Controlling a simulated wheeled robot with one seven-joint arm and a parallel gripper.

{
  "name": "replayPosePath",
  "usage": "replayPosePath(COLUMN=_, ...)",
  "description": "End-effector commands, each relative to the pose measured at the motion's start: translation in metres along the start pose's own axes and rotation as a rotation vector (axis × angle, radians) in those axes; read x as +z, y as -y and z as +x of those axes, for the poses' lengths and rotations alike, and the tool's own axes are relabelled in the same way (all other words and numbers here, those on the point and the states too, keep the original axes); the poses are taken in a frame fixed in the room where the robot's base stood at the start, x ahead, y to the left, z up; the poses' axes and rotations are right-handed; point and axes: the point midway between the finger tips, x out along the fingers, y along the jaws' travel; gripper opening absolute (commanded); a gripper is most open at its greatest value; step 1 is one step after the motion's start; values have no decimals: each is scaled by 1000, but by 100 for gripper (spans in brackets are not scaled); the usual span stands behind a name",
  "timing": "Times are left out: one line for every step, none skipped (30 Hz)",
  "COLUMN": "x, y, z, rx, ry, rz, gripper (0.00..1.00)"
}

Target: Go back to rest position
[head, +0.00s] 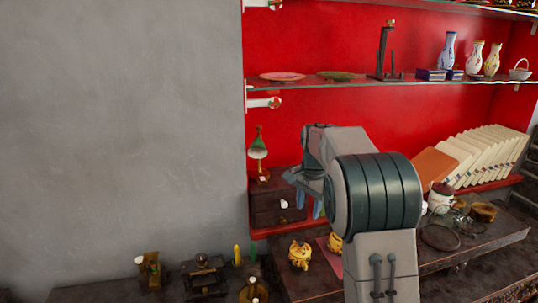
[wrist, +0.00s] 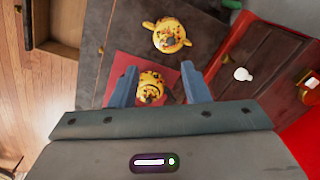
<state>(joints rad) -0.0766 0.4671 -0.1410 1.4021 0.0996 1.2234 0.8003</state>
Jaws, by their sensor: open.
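My gripper (wrist: 158,88) is open and empty in the wrist view, its two blue-grey fingers spread apart. Below it, between the fingers in the picture, a yellow patterned teapot (wrist: 151,86) stands on a red mat (wrist: 120,66). A second yellow patterned teapot (wrist: 167,35) stands on the dark table off the mat. In the head view the two teapots, one on the left (head: 300,254) and one on the right (head: 335,243), show left of my arm. My arm hides part of the mat there. My gripper points down in front of the small drawer cabinet.
A dark drawer cabinet (head: 268,208) with a green lamp (head: 258,150) stands behind the teapots. A shelf (head: 350,80) with plates and vases runs above. Books (head: 490,152) and a lidded jar (head: 440,197) stand right of my arm. The grey wall (head: 120,130) is bare.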

Motion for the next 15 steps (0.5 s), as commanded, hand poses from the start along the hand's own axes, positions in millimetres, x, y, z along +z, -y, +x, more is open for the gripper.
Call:
replayPosePath(x=10, y=-13, z=-13, rx=-15, ry=-6, rz=-37, gripper=43)
replayPosePath(x=16, y=-20, z=-18, rx=-21, ry=-9, rz=-62, gripper=43)
replayPosePath(x=24, y=-29, z=-26, rx=-31, ry=-16, rz=-96, gripper=43)
replayPosePath(x=30, y=-37, z=-30, rx=-37, ry=-20, rz=-121, gripper=43)
replayPosePath(x=36, y=-44, z=-34, rx=-43, ry=-24, rz=-147, gripper=43)
replayPosePath(x=44, y=-54, z=-39, rx=-50, ry=-30, rz=-181, gripper=43)
replayPosePath(x=51, y=-61, z=-42, rx=-55, ry=-35, rz=-209, gripper=43)
replayPosePath(x=57, y=-69, z=-46, rx=-60, ry=-41, rz=-236, gripper=43)
replayPosePath(x=66, y=-79, z=-50, rx=-67, ry=-49, rz=-272, gripper=43)
replayPosePath(x=73, y=-86, z=-52, rx=-71, ry=-55, rz=-298, gripper=43)
replayPosePath(x=80, y=-94, z=-54, rx=-75, ry=-62, rz=-325, gripper=43)
replayPosePath(x=89, y=-104, z=-56, rx=-81, ry=-72, rz=-361, gripper=43)
replayPosePath(x=96, y=-112, z=-58, rx=-84, ry=-78, rz=-388, gripper=43)
replayPosePath(x=103, y=-120, z=-59, rx=-88, ry=-86, rz=-416, gripper=43)
replayPosePath(x=112, y=-130, z=-59, rx=-92, ry=-96, rz=-453, gripper=43)
